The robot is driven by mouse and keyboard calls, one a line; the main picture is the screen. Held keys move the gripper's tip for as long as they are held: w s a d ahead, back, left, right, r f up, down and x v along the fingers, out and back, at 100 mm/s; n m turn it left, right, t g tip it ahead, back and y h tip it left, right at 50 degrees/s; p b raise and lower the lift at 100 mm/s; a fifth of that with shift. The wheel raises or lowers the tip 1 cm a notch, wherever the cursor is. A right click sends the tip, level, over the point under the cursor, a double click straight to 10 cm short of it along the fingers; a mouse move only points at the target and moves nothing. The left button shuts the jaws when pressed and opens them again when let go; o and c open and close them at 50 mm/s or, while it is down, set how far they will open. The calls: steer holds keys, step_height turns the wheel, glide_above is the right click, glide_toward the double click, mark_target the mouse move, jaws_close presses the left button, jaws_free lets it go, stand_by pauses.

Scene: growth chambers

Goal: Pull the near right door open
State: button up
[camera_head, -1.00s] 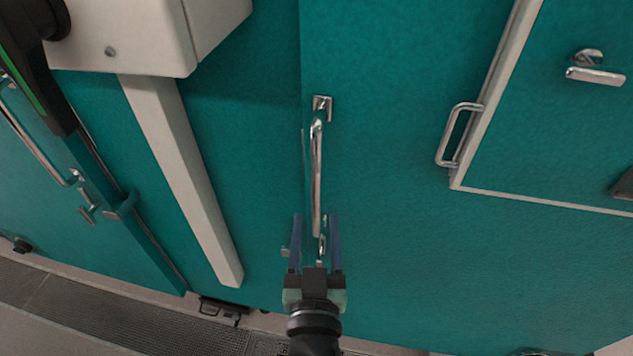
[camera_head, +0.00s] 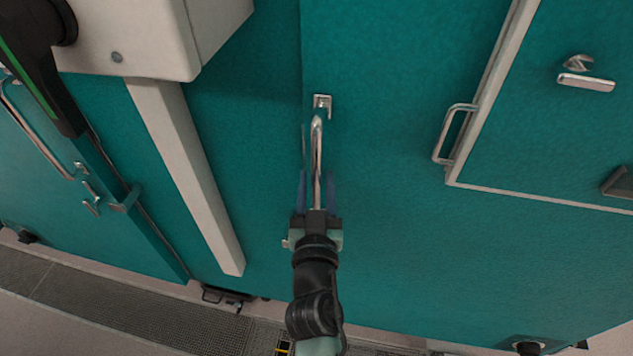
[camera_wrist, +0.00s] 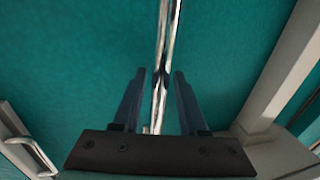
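The near right door (camera_head: 400,240) is a large teal panel that fills the middle and right of the head view. Its long chrome bar handle (camera_head: 317,150) stands upright near the door's left edge. My gripper (camera_head: 316,185) is at the lower part of this handle, one finger on each side of the bar. In the wrist view the handle (camera_wrist: 161,75) runs between the two blue-grey fingers of my gripper (camera_wrist: 158,85). A gap shows on both sides of the bar, so the gripper is open. The handle's lower end is partly hidden by the gripper in the head view.
A pale box (camera_head: 130,35) and a slanted pale post (camera_head: 185,175) stand left of the handle. Another teal door with a handle (camera_head: 35,130) is at far left. A framed panel with a small handle (camera_head: 455,132) is at right. Floor grating (camera_head: 130,315) lies below.

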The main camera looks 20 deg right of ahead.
jaws_close()
stand_by(1.2)
